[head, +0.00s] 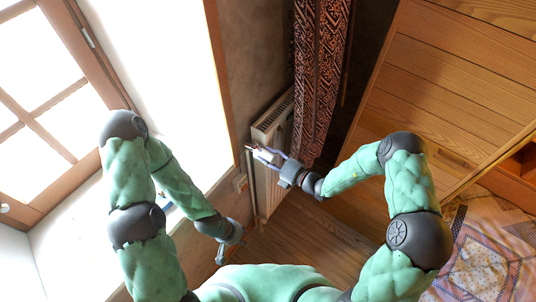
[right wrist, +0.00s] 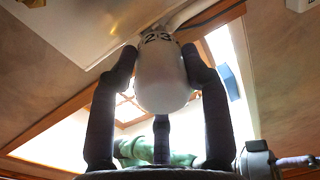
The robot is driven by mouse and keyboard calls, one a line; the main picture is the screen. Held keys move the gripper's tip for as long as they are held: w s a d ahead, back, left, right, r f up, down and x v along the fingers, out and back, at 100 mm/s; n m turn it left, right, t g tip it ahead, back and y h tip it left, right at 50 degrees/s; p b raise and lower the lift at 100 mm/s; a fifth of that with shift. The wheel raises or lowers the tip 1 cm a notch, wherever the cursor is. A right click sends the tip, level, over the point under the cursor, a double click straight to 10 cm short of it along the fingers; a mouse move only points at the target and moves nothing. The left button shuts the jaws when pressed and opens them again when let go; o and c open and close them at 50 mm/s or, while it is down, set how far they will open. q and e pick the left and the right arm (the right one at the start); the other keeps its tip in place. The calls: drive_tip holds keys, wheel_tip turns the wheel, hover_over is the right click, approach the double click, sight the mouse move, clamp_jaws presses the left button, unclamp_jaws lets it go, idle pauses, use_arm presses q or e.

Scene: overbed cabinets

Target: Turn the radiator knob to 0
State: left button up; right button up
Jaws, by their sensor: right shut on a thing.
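The radiator knob (right wrist: 162,85) is white and rounded, with dark numbers 2 and 3 showing near its top in the right wrist view. My right gripper (right wrist: 160,56) is shut on it, with dark fingers at its left and right sides and a third finger below. In the head view the knob (head: 264,156) is a small white shape at my right gripper, beside the white radiator (head: 267,187); its numbers cannot be read there. My left gripper (head: 228,250) hangs low, apart from the knob, below the window side; its fingers are too small to judge.
A bright window with a wooden frame (head: 98,75) is on the left. A patterned red and black curtain (head: 318,75) hangs just right of the radiator. Wooden cabinets (head: 450,85) fill the right side, with a patterned quilt (head: 485,250) below. Wooden floor (head: 310,240) shows between.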

drive_tip(key=shift+s+a+f+m+p, duration=0.15)
drive_tip(key=shift+s+f+m+p, duration=0.2)
drive_tip(key=shift+m, duration=0.15)
drive_tip(key=o, duration=1.1)
drive_tip(key=shift+w+r, duration=0.1)
drive_tip(key=shift+r, duration=0.05)
drive_tip(key=shift+d+r, duration=0.1)
drive_tip(key=shift+d, duration=0.35)
drive_tip(key=f+v, duration=0.1)
drive_tip(key=v, duration=1)
drive_tip(key=shift+s+r, duration=0.25)
drive_tip(key=shift+r, duration=0.1)
